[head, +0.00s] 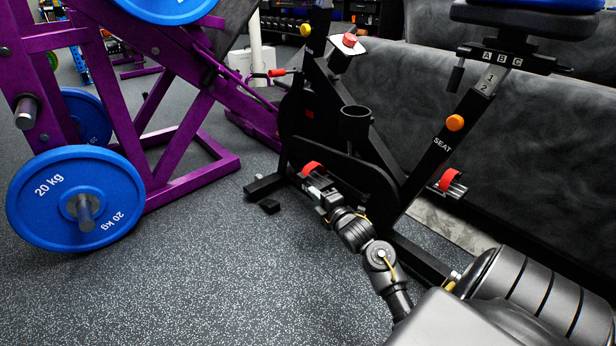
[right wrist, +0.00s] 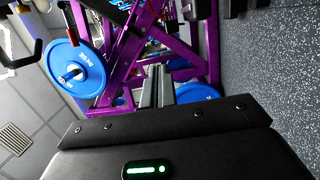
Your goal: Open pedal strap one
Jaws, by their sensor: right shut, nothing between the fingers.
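The exercise bike (head: 352,120) stands in the middle of the head view. One pedal has a red strap (head: 312,167) low at its front left; a second red strap (head: 447,179) shows on the pedal at the right. Which is strap one, I cannot tell. My right gripper (head: 316,184) is at the left-hand pedal, just below its strap, and partly merges with it in the picture; contact is unclear. In the right wrist view its fingers (right wrist: 157,88) are together with nothing between them. No strap is clearly visible there. My left gripper is out of view.
A purple rack (head: 190,140) with blue weight plates (head: 50,205) stands left of the bike. The speckled floor (head: 230,270) in front is clear.

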